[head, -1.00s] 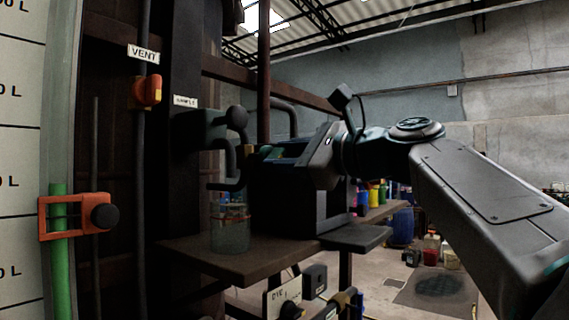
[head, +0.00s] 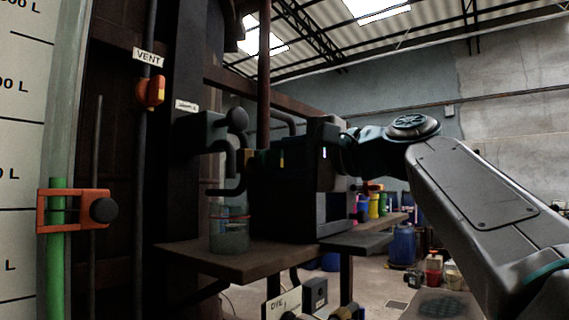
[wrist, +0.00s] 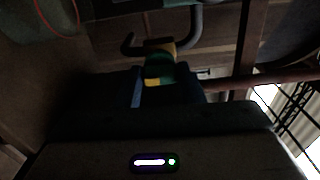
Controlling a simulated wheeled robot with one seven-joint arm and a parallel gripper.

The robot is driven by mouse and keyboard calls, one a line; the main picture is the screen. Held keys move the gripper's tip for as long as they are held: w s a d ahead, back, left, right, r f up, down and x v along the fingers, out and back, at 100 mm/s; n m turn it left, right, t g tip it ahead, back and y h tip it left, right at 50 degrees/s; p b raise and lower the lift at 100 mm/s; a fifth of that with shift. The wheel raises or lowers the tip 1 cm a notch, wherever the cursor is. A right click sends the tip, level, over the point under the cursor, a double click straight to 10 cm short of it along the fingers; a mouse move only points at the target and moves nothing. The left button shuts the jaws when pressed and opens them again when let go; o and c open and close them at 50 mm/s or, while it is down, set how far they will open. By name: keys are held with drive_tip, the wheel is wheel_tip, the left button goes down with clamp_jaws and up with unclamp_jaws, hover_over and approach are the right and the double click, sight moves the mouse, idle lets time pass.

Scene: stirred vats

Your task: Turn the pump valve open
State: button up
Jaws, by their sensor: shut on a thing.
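In the head view the handle is a small yellow patch (head: 263,156) at the left end of my dark gripper body, beside the pipework. The fingertips are mostly hidden there in shadow. How far the handle is turned cannot be told.
A glass jar (head: 229,232) stands on the brown shelf (head: 205,262) below the pipe. An orange valve labelled VENT (head: 150,92) and an orange clamp (head: 75,210) on a green tube are at left. A DYE sign (head: 280,303) hangs below. Colored drums stand behind.

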drive_tip(key=shift+n, duration=0.4)
drive_tip(key=o, duration=0.7)
drive_tip(key=shift+s+d, duration=0.1)
drive_tip(key=b+v, duration=0.2)
drive_tip(key=v, duration=1.1)
drive_tip(key=shift+s+d, duration=0.2)
